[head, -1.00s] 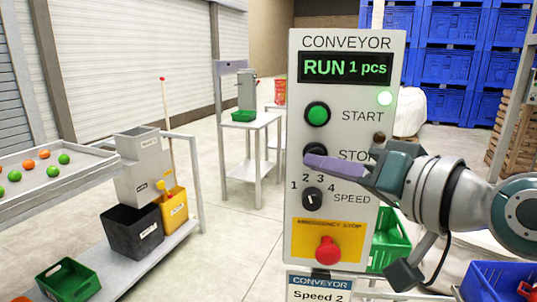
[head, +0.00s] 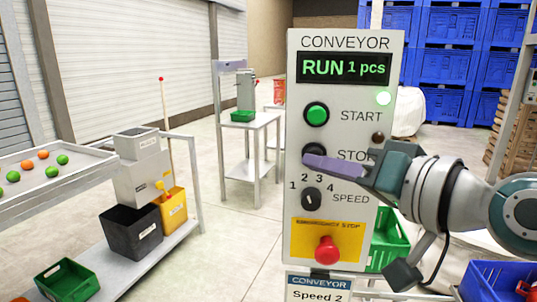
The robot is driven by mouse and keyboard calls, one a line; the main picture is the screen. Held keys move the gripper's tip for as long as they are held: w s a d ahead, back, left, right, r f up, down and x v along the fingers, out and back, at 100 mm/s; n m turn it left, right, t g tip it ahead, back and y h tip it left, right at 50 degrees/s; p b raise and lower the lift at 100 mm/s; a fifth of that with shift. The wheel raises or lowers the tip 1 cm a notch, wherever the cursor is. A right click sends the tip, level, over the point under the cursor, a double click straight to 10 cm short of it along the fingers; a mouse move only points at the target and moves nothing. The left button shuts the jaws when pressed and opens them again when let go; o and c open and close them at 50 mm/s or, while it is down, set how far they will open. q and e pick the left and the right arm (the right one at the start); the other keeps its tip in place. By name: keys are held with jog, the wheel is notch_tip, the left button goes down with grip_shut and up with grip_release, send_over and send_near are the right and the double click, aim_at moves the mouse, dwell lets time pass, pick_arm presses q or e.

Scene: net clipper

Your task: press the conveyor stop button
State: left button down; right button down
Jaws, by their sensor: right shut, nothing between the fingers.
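The grey conveyor control panel (head: 345,95) stands upright in front of me. The green start button (head: 316,114) is fully visible. The dark stop button (head: 314,149) is below it, its lower part hidden behind my fingers. My right gripper (head: 308,160) is shut and empty, its purple fingertips over the lower edge of the stop button. I cannot tell whether they touch it. My left gripper is not in view.
Below the fingers are the speed knob (head: 311,199) and the red emergency stop (head: 326,250) on a yellow plate. A tray (head: 60,176) with green and orange balls is at the left. Blue crates (head: 455,60) are stacked at the back right.

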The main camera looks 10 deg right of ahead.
jog(key=shift+w, duration=0.1)
jog(key=shift+w+d, duration=0.15)
jog(key=shift+w, duration=0.15)
jog(key=shift+w+d+b, duration=0.2)
jog(key=shift+w+b, duration=0.2)
jog(key=shift+b, duration=0.1)
dwell(0.8)
jog(key=shift+s, duration=0.1)
jog(key=shift+s+a+p, duration=0.3)
jog(key=shift+s+p, duration=0.4)
